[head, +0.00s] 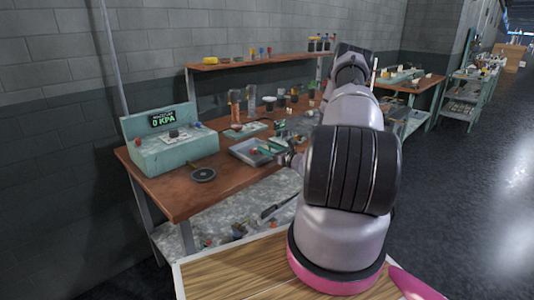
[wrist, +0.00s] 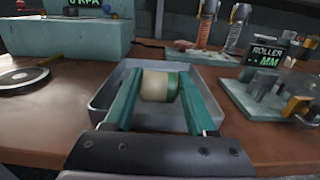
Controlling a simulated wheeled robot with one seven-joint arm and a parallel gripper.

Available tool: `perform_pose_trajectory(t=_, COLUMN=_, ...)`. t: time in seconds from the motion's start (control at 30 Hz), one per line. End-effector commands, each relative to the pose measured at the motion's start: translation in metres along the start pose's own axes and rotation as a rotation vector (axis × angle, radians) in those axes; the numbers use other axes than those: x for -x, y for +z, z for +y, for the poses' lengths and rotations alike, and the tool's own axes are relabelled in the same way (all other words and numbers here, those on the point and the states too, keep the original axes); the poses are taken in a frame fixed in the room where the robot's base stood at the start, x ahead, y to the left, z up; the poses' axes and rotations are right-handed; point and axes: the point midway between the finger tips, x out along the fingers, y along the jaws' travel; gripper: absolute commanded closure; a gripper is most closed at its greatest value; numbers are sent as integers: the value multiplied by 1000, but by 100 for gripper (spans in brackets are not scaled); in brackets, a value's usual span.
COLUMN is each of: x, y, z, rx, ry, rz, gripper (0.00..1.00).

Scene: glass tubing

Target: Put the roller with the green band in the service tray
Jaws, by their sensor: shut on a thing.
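The roller (wrist: 153,86) is a cream cylinder with a green band at its right end. In the wrist view it sits between the two green fingers of my gripper (wrist: 156,88), which is shut on it. The grey service tray (wrist: 92,98) lies beneath and around the fingers, its walls showing on both sides. The roller is over the tray's inside; I cannot tell whether it touches the floor. In the head view the tray (head: 237,151) is on the bench, and my gripper (head: 268,150) is over it, small and partly hidden by my arm.
A teal gauge box (head: 170,145) stands at the bench's left, with a round dark disc (head: 203,175) before it. A roller gauge with a display (wrist: 267,60) stands right of the tray. Bare brown bench (wrist: 50,130) shows in front.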

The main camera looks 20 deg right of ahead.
Motion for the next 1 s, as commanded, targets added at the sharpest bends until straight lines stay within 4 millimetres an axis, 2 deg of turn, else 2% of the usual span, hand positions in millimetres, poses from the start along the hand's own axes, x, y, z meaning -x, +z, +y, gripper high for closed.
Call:
perform_pose_trajectory(t=0.03, x=0, y=-10, z=0, rx=-2, ry=-1, rz=0, gripper=100)
perform_pose_trajectory(t=0.13, x=0, y=-18, z=0, rx=0, ry=-1, rz=0, gripper=100)
perform_pose_trajectory(t=0.37, x=0, y=-18, z=0, rx=1, ry=0, rz=-1, gripper=100)
perform_pose_trajectory(t=0.87, x=2, y=-34, z=1, rx=1, ry=0, rz=8, gripper=100)
perform_pose_trajectory(t=0.9, x=2, y=-35, z=1, rx=1, ry=0, rz=10, gripper=32)
perform_pose_trajectory(t=0.93, x=2, y=-35, z=1, rx=1, ry=0, rz=10, gripper=21)
perform_pose_trajectory(t=0.97, x=2, y=-35, z=1, rx=1, ry=0, rz=11, gripper=14)
perform_pose_trajectory(t=1.0, x=3, y=-35, z=1, rx=1, ry=0, rz=11, gripper=14)
